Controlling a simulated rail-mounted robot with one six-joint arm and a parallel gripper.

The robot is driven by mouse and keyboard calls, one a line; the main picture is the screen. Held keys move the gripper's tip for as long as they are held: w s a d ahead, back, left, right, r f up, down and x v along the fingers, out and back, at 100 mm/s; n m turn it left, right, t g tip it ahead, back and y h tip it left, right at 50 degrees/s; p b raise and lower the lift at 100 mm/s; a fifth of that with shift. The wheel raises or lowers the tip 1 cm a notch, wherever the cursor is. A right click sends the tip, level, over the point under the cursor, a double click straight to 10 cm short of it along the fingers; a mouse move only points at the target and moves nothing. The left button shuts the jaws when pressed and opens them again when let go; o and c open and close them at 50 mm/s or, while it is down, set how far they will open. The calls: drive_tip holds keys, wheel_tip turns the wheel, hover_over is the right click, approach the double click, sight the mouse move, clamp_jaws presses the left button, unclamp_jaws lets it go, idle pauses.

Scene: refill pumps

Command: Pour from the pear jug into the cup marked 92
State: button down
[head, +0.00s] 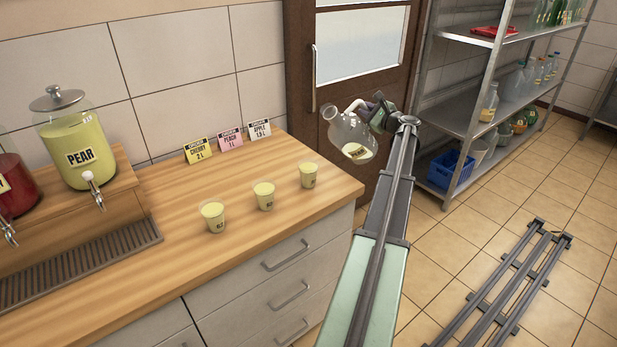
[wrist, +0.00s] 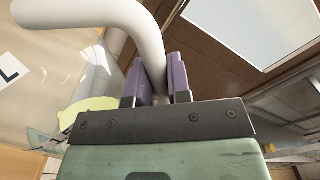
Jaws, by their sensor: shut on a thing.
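My gripper (head: 379,111) is shut on the handle of a clear jug (head: 349,128) and holds it in the air to the right of the counter's end. The jug is tilted, with a little pale yellow liquid and a label low on it. In the wrist view the purple finger pads (wrist: 163,80) close on the pale handle (wrist: 105,14). Three cups of pale yellow liquid stand on the counter: a near one (head: 213,216), a middle one (head: 265,196) and a far one (head: 308,175). Their small marks are hard to read; the near one looks like 63.
A dispenser labelled PEAR (head: 78,150) and a red one (head: 15,188) stand at the left above a drip grate (head: 80,262). Cards for cherry (head: 198,151), peach (head: 230,141) and apple (head: 260,130) stand by the wall. A metal shelf (head: 460,110) is at the right.

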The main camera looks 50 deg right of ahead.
drive_tip(key=m, duration=0.1)
drive_tip(key=d+m, duration=0.1)
drive_tip(key=m, duration=0.1)
drive_tip(key=shift+s+d, duration=0.2)
drive_tip(key=shift+d, duration=0.1)
drive_tip(key=d+m, duration=0.1)
drive_tip(key=d+r+m+p, duration=0.1)
drive_tip(key=d+m, duration=0.1)
drive_tip(key=s+d+r+m, duration=0.1)
drive_tip(key=m, duration=0.1)
drive_tip(key=shift+s+d+p, duration=0.1)
drive_tip(key=shift+d+p, duration=0.3)
drive_tip(key=shift+f, duration=0.1)
